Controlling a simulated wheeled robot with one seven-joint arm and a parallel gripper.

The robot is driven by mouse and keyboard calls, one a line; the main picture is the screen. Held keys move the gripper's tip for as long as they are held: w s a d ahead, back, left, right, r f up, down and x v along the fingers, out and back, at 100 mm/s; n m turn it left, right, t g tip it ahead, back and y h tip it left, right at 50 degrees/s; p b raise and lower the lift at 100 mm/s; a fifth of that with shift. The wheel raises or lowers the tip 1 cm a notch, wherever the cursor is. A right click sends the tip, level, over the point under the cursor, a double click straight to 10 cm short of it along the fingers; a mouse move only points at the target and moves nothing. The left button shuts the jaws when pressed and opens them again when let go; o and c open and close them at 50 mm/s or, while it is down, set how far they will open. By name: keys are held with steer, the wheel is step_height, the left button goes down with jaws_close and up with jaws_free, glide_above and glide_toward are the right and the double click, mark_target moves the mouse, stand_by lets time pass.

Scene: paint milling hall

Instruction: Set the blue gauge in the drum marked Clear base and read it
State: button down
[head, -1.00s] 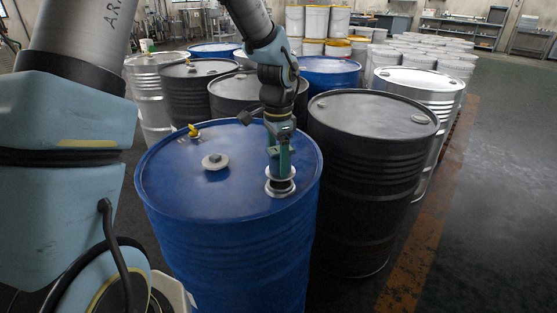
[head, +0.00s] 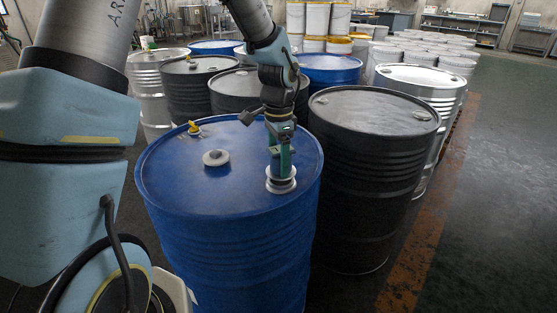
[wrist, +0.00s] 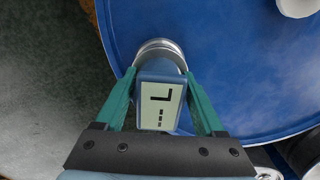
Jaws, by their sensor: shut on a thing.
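The blue gauge (wrist: 160,98) is upright between my fingers, its display facing the wrist camera. The display shows dark segments, an angular shape and short bars; I cannot tell a clear reading. My gripper (head: 281,163) is shut on the gauge and also shows in the wrist view (wrist: 161,80). The gauge's lower end is at a round metallic collar (wrist: 161,50) on the lid of a blue drum (head: 230,240). How deep it sits is hidden. No Clear base marking can be read on this drum.
A pale round fitting (head: 216,158) and a yellow fitting (head: 194,128) stand on the same lid. A black drum (head: 365,190) is close on the right, with more drums behind. Floor is clear beyond the orange stripe (head: 432,220) at right.

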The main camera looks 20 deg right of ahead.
steer(key=shift+f+b, duration=0.55)
steer(key=shift+f, duration=0.5)
jaws_free()
stand_by(0.4)
step_height(320, 180, up, 11)
steer(key=shift+f+b, duration=0.1)
steer(key=shift+b, duration=0.7)
steer(key=s+a+f+n, duration=0.2)
steer(key=a+n, duration=0.6)
steer(key=a, duration=0.6)
steer(key=s+a+f+n+t, duration=0.1)
steer(key=s+a+f+n, duration=0.1)
steer(key=a+n, duration=0.6)
steer(key=a+f, duration=0.1)
steer(key=a, duration=0.6)
steer(key=shift+a+f+t, duration=0.3)
